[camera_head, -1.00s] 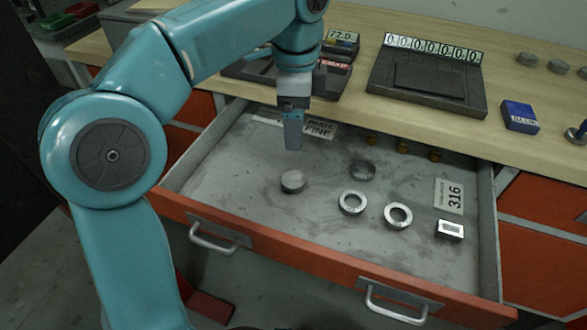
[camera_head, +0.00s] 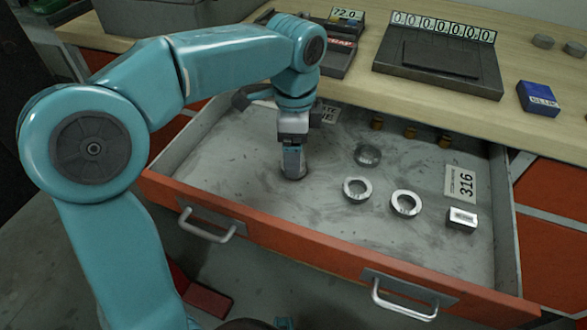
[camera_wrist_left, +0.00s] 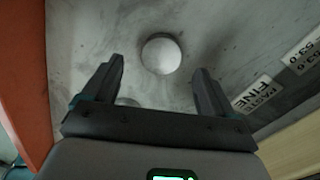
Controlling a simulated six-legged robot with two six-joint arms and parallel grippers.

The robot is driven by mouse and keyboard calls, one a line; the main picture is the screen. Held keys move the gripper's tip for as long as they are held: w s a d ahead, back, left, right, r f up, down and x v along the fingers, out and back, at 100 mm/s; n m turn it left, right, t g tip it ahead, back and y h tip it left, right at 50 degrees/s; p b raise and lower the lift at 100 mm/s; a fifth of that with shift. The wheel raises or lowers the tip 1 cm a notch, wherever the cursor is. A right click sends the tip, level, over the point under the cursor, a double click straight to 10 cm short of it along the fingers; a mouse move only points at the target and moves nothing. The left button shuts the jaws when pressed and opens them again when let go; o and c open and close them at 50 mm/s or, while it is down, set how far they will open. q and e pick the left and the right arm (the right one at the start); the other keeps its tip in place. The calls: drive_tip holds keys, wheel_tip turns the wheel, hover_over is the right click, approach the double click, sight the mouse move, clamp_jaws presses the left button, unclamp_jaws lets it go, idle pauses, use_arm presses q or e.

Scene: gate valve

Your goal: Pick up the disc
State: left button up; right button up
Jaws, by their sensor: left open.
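The disc (camera_wrist_left: 161,54) is a plain, round, pale grey piece lying flat on the drawer floor. In the left wrist view it shows between and just beyond the fingertips of my left gripper (camera_wrist_left: 158,70), with a gap on both sides. The gripper is open and empty. In the head view my left gripper (camera_head: 293,172) points down over the disc's spot and hides most of it. I cannot tell the exact height of the fingertips above the floor. My right gripper is not in view.
The open drawer (camera_head: 225,185) also holds two bright rings (camera_head: 357,190) (camera_head: 406,203), a darker round piece (camera_head: 367,155), a small block (camera_head: 462,218), a 316 label (camera_head: 461,184) and several brass pieces at the back. The worktop edge overhangs behind. The drawer's front-left floor is clear.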

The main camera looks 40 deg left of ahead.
sight(303, 163)
use_arm(q)
wheel_tip(303, 163, down, 4)
drive_tip(key=shift+a+b, duration=0.1)
drive_tip(key=shift+b, duration=0.4)
drive_tip(key=shift+c, duration=0.3)
drive_tip(key=c, duration=1.4)
drive_tip(key=shift+r, duration=0.1)
drive_tip(key=shift+r, duration=0.1)
